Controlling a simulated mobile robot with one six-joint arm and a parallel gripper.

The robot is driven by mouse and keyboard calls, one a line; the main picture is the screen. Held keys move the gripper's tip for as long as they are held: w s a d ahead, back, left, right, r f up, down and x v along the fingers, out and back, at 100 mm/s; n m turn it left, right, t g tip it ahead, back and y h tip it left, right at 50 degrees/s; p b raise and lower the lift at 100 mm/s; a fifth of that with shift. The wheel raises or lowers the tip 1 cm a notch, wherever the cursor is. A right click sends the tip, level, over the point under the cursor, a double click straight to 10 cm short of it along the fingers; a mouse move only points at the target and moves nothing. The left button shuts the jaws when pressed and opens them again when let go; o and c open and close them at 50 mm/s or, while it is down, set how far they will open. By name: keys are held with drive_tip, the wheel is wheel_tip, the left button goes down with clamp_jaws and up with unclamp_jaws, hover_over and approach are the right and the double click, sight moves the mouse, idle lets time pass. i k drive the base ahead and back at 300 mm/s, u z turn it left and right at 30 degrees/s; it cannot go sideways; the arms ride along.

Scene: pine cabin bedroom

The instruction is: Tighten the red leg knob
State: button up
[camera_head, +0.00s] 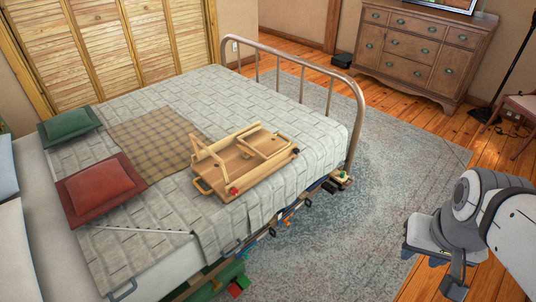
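A light wooden bed tray (220,163) with raised wooden legs rests on the grey blanket near the foot of the bed. A bright red knob (234,191) sits at the tray's near edge, by the base of a leg. How tight either knob is cannot be seen. My gripper (440,262) is low at the right, over the floor and rug edge, well apart from the bed and tray. Its fingertips do not show clearly, and I see nothing held.
The bed's metal foot rail (358,105) stands upright right behind the tray. A red cushion (101,188) and a green cushion (69,123) lie at left. Small items hang along the bed's near side. The rug (330,240) between bed and arm is mostly clear. A dresser (420,50) stands behind.

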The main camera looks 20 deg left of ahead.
sight(233, 191)
drive_tip(key=k, duration=0.35)
drive_tip(key=u, duration=1.9)
drive_tip(key=i, duration=1.05)
drive_tip(key=u, duration=0.05)
